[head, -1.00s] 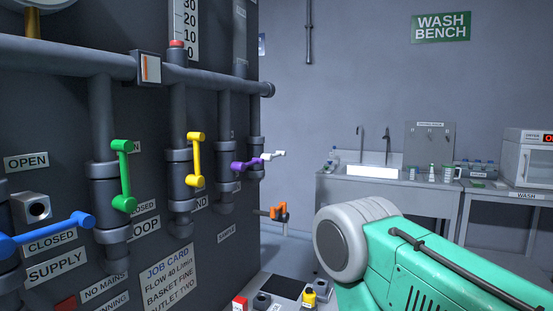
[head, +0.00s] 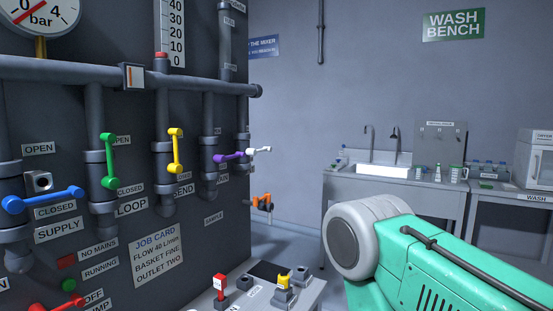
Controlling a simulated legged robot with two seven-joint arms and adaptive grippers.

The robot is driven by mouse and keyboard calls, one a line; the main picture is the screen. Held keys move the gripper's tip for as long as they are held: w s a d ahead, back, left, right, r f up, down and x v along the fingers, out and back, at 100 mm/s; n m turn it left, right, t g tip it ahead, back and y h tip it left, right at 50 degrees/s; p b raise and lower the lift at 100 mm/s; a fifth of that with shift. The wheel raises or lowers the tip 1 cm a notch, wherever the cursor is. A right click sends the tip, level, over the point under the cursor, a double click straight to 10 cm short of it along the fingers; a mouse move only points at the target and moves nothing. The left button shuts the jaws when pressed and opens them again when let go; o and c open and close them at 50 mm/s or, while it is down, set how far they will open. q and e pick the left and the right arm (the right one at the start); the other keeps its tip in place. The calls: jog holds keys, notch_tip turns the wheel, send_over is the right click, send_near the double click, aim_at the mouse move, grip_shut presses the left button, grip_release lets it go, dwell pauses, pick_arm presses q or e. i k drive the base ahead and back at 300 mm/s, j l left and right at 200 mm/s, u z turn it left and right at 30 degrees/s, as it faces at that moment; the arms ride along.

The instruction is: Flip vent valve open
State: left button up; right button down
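No handle in view carries a readable VENT label. On the dark panel, the blue handle (head: 42,200) over SUPPLY lies nearly level. The green handle (head: 109,161) by LOOP and the yellow handle (head: 176,151) stand upright. Farther along, the purple handle (head: 229,157) and the white handle (head: 259,150) lie nearly level; their labels are too small or hidden to read. An orange-handled tap (head: 261,200) sits low at the panel's far edge. Neither gripper is in view; only a green and white link of my arm shows at lower right.
A console (head: 290,300) with red and yellow switches stands low at the panel's right end. A pressure gauge (head: 38,12) is at top left. The wash bench (head: 350,180) with a sink is at the back right. Open floor lies between the panel and the bench.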

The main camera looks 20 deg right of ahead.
aim_at(250, 151)
jog(key=l+u, duration=0.15)
jog(key=l, duration=0.3)
jog(key=k+l+u, duration=0.15)
jog(key=l, duration=0.35)
jog(key=k+l+u, duration=0.1)
jog(key=l, duration=0.35)
jog(key=i+l, duration=0.15)
jog(key=l, duration=0.15)
jog(key=i+l+u, duration=0.15)
jog(key=l, duration=0.15)
jog(key=i+l, duration=0.1)
jog(key=l, duration=0.2)
jog(key=u, duration=0.05)
